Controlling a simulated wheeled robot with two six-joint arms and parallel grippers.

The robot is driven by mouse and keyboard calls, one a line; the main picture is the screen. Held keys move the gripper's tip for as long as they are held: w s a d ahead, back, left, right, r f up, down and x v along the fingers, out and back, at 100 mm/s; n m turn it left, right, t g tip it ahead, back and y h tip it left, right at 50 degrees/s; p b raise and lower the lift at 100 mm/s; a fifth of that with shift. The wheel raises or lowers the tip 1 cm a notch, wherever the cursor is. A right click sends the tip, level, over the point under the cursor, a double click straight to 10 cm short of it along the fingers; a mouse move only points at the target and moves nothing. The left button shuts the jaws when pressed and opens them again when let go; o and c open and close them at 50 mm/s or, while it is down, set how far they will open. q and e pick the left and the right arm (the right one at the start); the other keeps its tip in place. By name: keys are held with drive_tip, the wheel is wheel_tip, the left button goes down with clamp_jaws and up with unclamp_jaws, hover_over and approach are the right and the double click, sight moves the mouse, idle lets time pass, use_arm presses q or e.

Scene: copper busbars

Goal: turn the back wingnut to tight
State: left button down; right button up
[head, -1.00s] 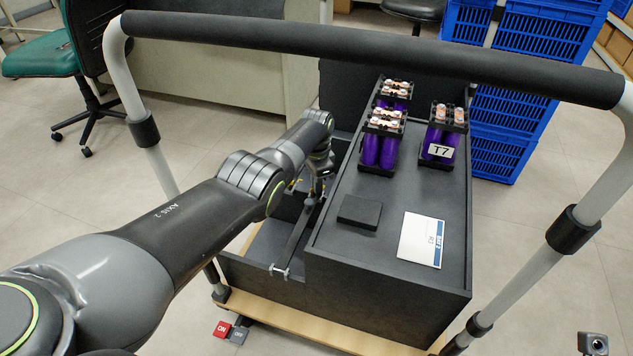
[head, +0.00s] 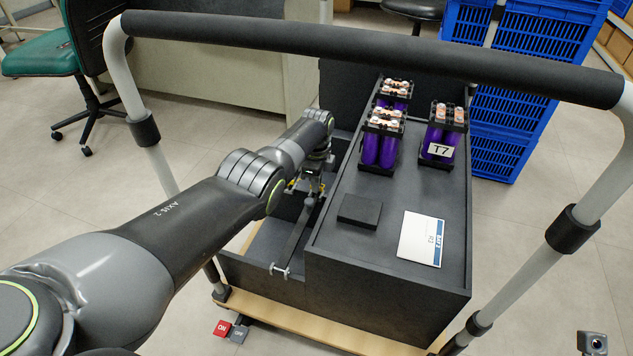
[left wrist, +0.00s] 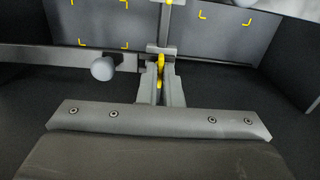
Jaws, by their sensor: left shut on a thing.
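My left gripper (head: 311,190) reaches down into the dark open bay left of the raised box, at the far end of a dark flat bar (head: 296,232). In the left wrist view its two grey fingers (left wrist: 160,82) are shut on a narrow yellow piece, which I take to be the back wingnut (left wrist: 160,64). Most of that wingnut is hidden between the fingers, so its angle is hard to tell. A silvery clamp-like fitting (head: 281,270) sits at the bar's near end. My right gripper is not in view.
A pale round knob (left wrist: 103,68) is left of the fingers. The raised box (head: 385,275) walls the bay on the right and carries purple cells (head: 380,150), a black block (head: 360,211) and a white card (head: 422,239). A black rail (head: 360,48) crosses above.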

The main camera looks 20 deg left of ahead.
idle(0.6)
use_arm(q)
drive_tip(key=c, duration=1.6)
unclamp_jaws()
drive_tip(key=shift+r, duration=0.1)
